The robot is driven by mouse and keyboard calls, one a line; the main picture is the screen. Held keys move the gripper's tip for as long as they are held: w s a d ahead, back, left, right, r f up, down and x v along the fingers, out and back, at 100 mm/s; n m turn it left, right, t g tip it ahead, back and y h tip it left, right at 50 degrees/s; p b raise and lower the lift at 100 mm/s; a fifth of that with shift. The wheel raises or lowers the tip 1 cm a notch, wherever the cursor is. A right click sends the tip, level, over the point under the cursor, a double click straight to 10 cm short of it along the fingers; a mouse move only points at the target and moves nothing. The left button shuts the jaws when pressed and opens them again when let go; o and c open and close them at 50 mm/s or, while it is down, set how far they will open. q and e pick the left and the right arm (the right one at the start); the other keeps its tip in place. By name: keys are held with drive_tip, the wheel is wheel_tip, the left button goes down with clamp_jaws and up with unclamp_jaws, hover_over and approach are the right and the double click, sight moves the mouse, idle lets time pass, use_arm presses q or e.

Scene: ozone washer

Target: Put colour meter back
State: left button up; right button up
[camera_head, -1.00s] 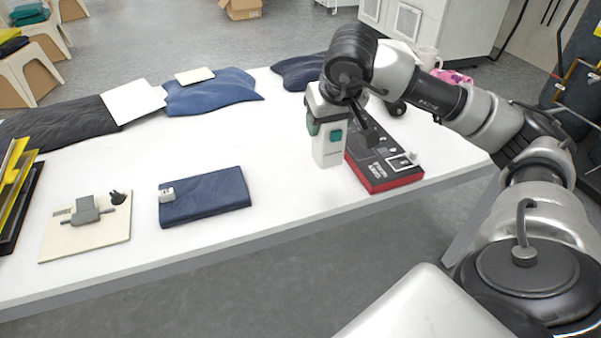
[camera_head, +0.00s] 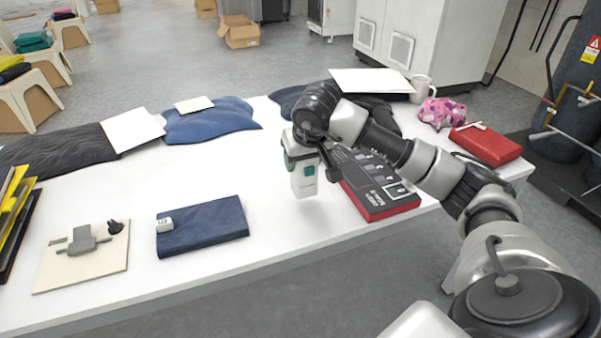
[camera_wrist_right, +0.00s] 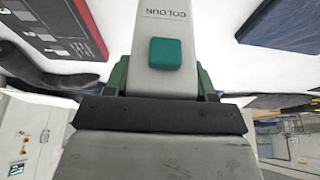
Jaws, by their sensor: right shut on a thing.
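The colour meter (camera_head: 303,183) is a white upright block with a green button. My right gripper (camera_head: 301,160) is shut on its upper part and holds it over the white table, just left of the dark case. I cannot tell whether its bottom touches the table. In the right wrist view the meter (camera_wrist_right: 168,28) shows its lettering, between the green fingers of the gripper (camera_wrist_right: 162,82). The dark case (camera_head: 382,198) with red sides and printed markings lies flat on the table; part of it is behind my right arm. My left gripper is out of view.
A blue folded cloth (camera_head: 215,222) with a small white cube (camera_head: 165,225) and a cream board (camera_head: 60,267) with a grey fixture lie at left. A red box (camera_head: 487,146), pink patterned cloth (camera_head: 442,112) and mug (camera_head: 421,88) stand at right. The white table (camera_head: 240,160) is clear in the middle.

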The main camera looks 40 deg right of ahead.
sight(301, 174)
drive_tip(key=shift+w+a+f, duration=0.1)
drive_tip(key=shift+w+f, duration=0.05)
drive_tip(key=shift+w, duration=0.15)
wheel_tip(301, 174, down, 3)
drive_tip(key=shift+f, duration=0.55)
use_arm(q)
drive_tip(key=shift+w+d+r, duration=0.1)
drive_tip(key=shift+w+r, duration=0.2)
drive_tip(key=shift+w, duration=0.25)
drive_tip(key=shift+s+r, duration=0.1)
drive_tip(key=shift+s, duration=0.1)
use_arm(e)
drive_tip(key=o, duration=1.2)
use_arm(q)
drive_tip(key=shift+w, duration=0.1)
